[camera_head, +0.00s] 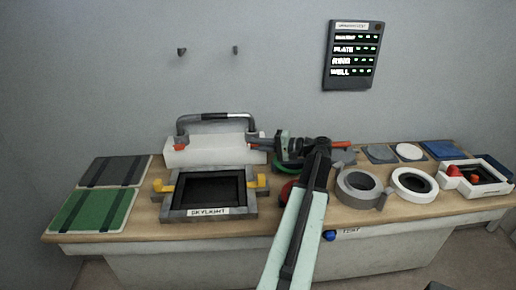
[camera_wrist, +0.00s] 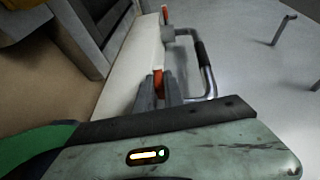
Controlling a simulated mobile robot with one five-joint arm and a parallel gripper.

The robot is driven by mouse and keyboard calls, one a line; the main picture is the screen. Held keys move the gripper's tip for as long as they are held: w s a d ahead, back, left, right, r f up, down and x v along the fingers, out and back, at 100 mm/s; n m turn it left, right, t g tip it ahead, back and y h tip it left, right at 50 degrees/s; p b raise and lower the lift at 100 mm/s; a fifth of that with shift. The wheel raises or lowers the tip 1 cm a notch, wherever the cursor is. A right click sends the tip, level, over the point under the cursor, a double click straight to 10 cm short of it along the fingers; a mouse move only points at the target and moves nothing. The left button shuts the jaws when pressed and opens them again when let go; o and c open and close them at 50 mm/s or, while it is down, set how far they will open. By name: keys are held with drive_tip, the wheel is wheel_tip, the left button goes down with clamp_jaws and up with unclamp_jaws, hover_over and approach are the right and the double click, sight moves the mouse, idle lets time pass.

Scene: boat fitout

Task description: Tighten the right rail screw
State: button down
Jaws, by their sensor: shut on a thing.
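The rail (camera_head: 213,116) is a grey bent bar with a dark grip, standing on a white block (camera_head: 205,156) at the back of the bench. In the wrist view the rail (camera_wrist: 208,78) rises beside my fingers. The right rail screw (camera_wrist: 158,79) is orange and sits between my fingertips at the near foot of the rail. My gripper (camera_wrist: 160,92) is shut on it; it also shows in the head view (camera_head: 255,141), reaching in from the right. The left rail screw (camera_head: 180,147) is orange-red and stands at the other foot, apart from my gripper. The fingers hide the right screw's lower part.
A framed skylight (camera_head: 208,212) with yellow clips lies in front of the block. Green (camera_head: 92,210) and dark (camera_head: 114,170) panels lie at left. Grey (camera_head: 358,197) and white (camera_head: 402,193) rings are at right. A status board (camera_head: 354,55) hangs on the wall.

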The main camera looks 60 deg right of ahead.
drive_tip(key=shift+a, duration=0.1)
idle(0.3)
drive_tip(key=c, duration=1.7)
unclamp_jaws()
drive_tip(key=shift+w, duration=0.1)
drive_tip(key=p+v, duration=0.1)
drive_tip(key=v, duration=0.7)
